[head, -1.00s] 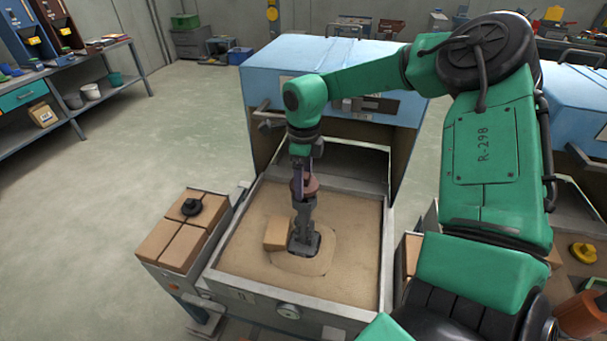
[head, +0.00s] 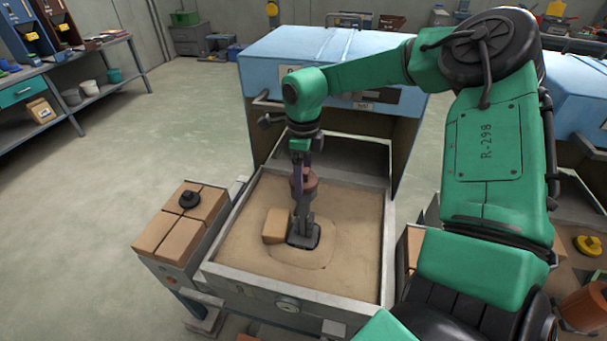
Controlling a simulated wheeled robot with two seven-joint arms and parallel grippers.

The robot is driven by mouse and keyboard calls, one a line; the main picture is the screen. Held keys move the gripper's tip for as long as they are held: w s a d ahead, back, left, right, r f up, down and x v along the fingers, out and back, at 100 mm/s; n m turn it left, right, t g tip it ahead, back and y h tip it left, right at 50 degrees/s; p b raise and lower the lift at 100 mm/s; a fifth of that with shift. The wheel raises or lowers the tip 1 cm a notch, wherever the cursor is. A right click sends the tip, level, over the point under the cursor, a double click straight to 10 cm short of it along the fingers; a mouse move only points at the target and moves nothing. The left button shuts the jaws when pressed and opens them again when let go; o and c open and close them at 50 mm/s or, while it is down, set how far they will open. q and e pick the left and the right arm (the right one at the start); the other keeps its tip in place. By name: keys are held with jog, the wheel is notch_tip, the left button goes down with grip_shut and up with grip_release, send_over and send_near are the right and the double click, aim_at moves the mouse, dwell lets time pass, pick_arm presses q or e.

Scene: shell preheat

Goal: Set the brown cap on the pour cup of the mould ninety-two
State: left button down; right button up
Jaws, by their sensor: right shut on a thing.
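A dark grey mould (head: 305,228) stands upright in the sand bed, its foot in a patch of disturbed sand. My right gripper (head: 303,175) points straight down above it and is shut on a brown cap (head: 305,184). The cap is at the mould's top end. The pour cup is hidden under the cap and fingers, and I cannot tell whether the cap touches it. No number is readable on the mould. My left gripper is not in view.
A tan block (head: 276,226) stands close to the mould's left side. The sand box's metal rim (head: 250,285) surrounds them, with a blue-topped furnace (head: 320,60) behind. Tan bricks (head: 160,238) with a black cap (head: 189,199) are at left. A yellow cap (head: 589,245) is at far right.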

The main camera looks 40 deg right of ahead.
jog(key=o, duration=1.1)
jog(key=shift+r, duration=0.1)
notch_tip(320, 180, up, 14)
jog(key=shift+r+b, duration=0.2)
jog(key=shift+b, duration=0.65)
